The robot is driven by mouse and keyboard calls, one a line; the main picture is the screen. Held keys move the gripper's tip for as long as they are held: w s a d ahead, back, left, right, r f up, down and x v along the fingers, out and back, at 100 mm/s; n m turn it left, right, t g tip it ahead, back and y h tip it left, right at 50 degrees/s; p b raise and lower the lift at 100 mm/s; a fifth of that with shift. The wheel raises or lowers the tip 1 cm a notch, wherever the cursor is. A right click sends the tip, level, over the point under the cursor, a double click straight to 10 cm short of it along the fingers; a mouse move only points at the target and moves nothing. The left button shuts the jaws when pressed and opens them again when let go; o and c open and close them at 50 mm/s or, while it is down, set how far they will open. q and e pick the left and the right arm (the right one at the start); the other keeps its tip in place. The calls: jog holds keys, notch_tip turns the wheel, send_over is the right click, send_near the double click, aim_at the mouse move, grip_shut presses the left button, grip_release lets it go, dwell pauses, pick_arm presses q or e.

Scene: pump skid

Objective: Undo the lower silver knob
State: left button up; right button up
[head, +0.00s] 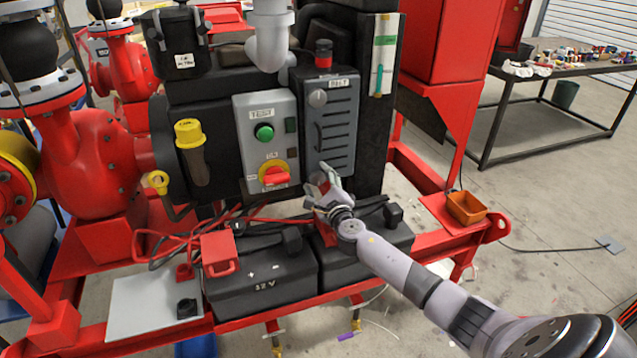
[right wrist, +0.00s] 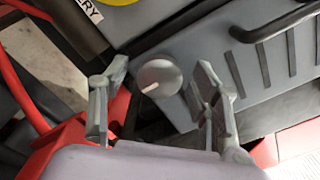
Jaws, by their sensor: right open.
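The lower silver knob (right wrist: 160,77) shows in the right wrist view as a round grey disc with a pale pointer mark, at the lower corner of the grey vented BELT cover (head: 338,130). In the head view it is mostly hidden behind my right gripper (head: 324,187). In the right wrist view my right gripper (right wrist: 158,88) is open, with one finger on each side of the knob. A gap shows between the knob and each finger; I cannot tell the depth left to the knob. The upper silver knob (head: 318,97) sits at the cover's top left. My left gripper is not in view.
Left of the cover is a control box (head: 250,110) with a green button (head: 264,132) and a red rotary switch (head: 276,175). Black batteries (head: 262,280) with red cables stand below. An orange tray (head: 466,207) sits on the frame at the right.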

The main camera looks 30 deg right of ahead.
jog(key=shift+c, duration=0.3)
jog(key=c, duration=1.1)
